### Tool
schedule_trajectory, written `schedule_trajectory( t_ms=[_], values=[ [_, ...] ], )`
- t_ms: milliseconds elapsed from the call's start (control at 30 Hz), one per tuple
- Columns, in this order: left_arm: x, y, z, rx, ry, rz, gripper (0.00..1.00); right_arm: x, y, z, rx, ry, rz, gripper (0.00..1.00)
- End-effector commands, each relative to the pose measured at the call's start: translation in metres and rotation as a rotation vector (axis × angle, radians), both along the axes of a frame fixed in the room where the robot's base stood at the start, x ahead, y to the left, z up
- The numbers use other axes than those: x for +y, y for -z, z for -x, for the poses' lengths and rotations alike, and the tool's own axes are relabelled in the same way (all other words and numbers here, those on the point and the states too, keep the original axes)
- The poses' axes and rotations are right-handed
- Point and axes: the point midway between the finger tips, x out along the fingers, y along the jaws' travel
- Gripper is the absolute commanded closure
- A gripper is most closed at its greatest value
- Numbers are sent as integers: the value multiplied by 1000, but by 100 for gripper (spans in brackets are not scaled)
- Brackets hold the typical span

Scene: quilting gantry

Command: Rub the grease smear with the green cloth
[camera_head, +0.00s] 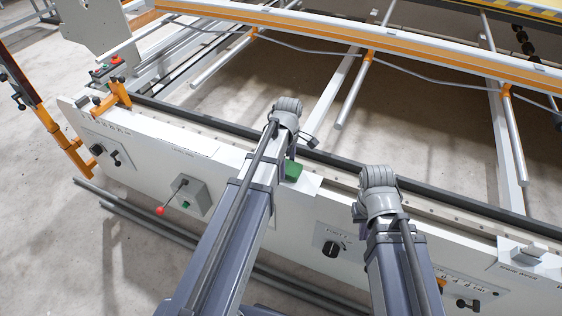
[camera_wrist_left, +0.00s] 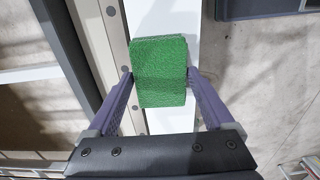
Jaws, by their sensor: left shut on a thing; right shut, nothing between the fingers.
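The green cloth (camera_wrist_left: 160,72) is a folded, textured block between the two fingers of my left gripper (camera_wrist_left: 161,84) in the left wrist view. My left gripper is shut on it, over the white top ledge of the machine's front panel. In the head view the cloth (camera_head: 293,171) shows as a small green patch just right of my left wrist, at the panel's top edge. My right gripper is hidden behind its own wrist in the head view. I see no grease smear; the cloth or my arms may cover it.
The long white front panel (camera_head: 140,150) carries a grey box with a red-knobbed lever (camera_head: 161,211), a black rotary knob (camera_head: 331,249) and, at the right end, a grey block (camera_head: 530,252). Behind it are a dark rail, metal bars and an orange-and-white beam (camera_head: 330,30).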

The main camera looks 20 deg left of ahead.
Motion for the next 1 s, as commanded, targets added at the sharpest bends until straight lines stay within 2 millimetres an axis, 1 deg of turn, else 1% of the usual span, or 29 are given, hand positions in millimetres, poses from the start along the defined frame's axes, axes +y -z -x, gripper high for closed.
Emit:
schedule_trajectory(
  t_ms=[267, 367, 467, 1000],
  values=[
    [-1, 0, 0, 1, -1, 0, 58, 0, 0, 0, 0, 0, 0, 100],
    [-1, -3, 0, 1, -1, -1, 58, 0, -3, 0, 0, 0, 0, 100],
    [0, -10, 0, 1, -1, -1, 58, 0, -10, 0, 0, 0, 0, 100],
    [0, -61, 0, 1, -1, -1, 58, 0, -61, 0, 0, 0, 0, 100]
  ],
)
